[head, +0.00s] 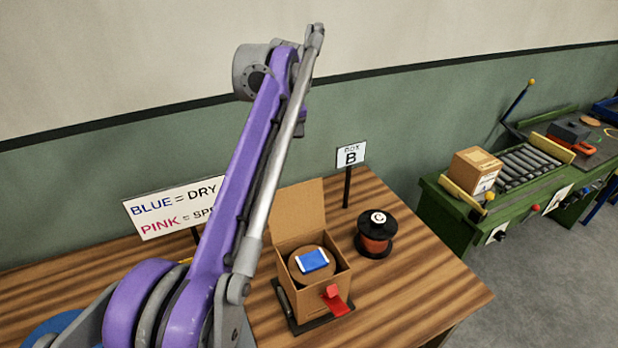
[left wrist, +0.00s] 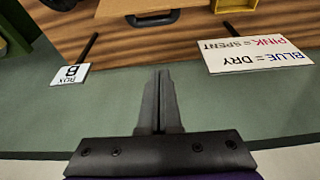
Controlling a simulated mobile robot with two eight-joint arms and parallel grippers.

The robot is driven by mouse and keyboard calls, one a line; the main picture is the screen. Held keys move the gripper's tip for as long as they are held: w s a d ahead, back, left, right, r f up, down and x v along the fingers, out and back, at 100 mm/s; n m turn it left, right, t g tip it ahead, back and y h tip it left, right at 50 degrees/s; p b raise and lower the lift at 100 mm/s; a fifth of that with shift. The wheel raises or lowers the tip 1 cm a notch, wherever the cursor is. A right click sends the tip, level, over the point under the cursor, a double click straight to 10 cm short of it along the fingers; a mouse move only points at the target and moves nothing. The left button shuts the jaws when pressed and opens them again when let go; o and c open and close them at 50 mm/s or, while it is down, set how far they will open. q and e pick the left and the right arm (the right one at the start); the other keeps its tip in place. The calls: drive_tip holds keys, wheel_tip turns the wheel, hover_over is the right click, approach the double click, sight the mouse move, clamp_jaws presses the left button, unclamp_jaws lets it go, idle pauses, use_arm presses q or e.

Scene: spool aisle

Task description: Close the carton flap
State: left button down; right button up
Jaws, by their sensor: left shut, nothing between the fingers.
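The open carton (head: 321,295) stands on a dark base on the wooden table in the head view. Its tall back flap (head: 298,212) stands up, leaning slightly back. A round brown spool with a blue and white patch (head: 314,260) sits inside. A red piece (head: 335,300) is at the carton's front. In the left wrist view, a tan part of the carton (left wrist: 130,6) shows at the top edge. My left gripper (left wrist: 160,76) is shut and empty, apart from the carton. My left arm crosses the head view. My right gripper is not in view.
A dark spool marked C (head: 376,236) stands right of the carton, near the Box B sign (head: 351,157). A BLUE = DRY sign (head: 165,208) stands behind my arm. A green bench (head: 450,205) with a closed box (head: 474,170) is at right. The table's right front is clear.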

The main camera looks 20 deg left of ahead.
sight(294, 207)
use_arm(q)
wheel_tip(294, 207, down, 9)
drive_tip(key=b, duration=0.1)
drive_tip(key=shift+s+d+f, duration=0.15)
drive_tip(key=shift+s+d, duration=0.05)
drive_tip(key=shift+s, duration=0.05)
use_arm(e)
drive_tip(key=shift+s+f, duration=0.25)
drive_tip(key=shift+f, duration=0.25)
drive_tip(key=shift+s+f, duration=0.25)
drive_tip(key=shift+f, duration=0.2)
use_arm(q)
drive_tip(key=shift+s+d, duration=0.1)
drive_tip(key=shift+s+d+r+y, duration=0.25)
drive_tip(key=shift+d+y, duration=0.05)
